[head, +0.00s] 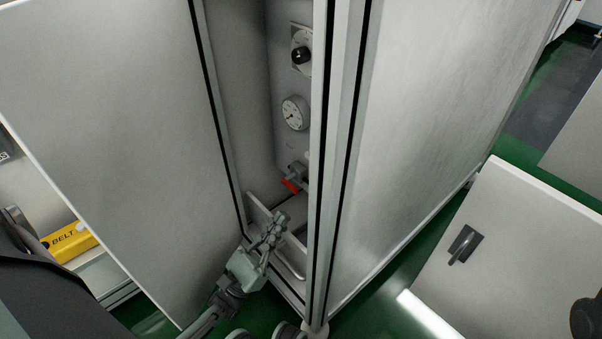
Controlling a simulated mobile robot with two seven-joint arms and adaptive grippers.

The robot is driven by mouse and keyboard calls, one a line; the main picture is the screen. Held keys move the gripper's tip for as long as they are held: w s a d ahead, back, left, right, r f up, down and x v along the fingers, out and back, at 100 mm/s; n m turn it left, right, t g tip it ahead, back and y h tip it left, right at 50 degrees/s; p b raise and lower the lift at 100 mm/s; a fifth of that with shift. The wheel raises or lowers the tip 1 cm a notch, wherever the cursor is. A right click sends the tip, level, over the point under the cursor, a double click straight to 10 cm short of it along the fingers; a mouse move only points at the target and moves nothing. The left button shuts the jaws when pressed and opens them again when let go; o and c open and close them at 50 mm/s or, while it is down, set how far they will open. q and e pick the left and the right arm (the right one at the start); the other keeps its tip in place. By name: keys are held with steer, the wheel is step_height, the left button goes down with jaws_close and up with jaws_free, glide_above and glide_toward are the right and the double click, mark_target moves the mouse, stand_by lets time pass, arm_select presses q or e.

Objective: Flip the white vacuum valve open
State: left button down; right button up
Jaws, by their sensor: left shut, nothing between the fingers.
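My left gripper (276,224) is shut and empty at the lower front of the narrow open cabinet bay, below a valve with a red lever (291,186). The gripper appears apart from the lever. The red-levered valve sits low on the bay's inner panel, partly behind the front post. I cannot make out a clearly white valve; a small pale part (307,155) shows just above the red lever, mostly cut off by the post. My right gripper is not in view.
A round gauge (294,113) and a black knob (301,56) sit higher on the panel. The cabinet post (335,150) bounds the bay on the right. A large door panel (120,130) stands left. A panel with a black handle (464,244) is at lower right.

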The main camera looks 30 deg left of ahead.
arm_select(q)
steer(key=s+r+x, duration=0.2)
steer(key=x, duration=0.9)
steer(key=shift+w+a+r, duration=0.2)
steer(key=shift+w+r, duration=0.05)
steer(key=shift+w, duration=0.05)
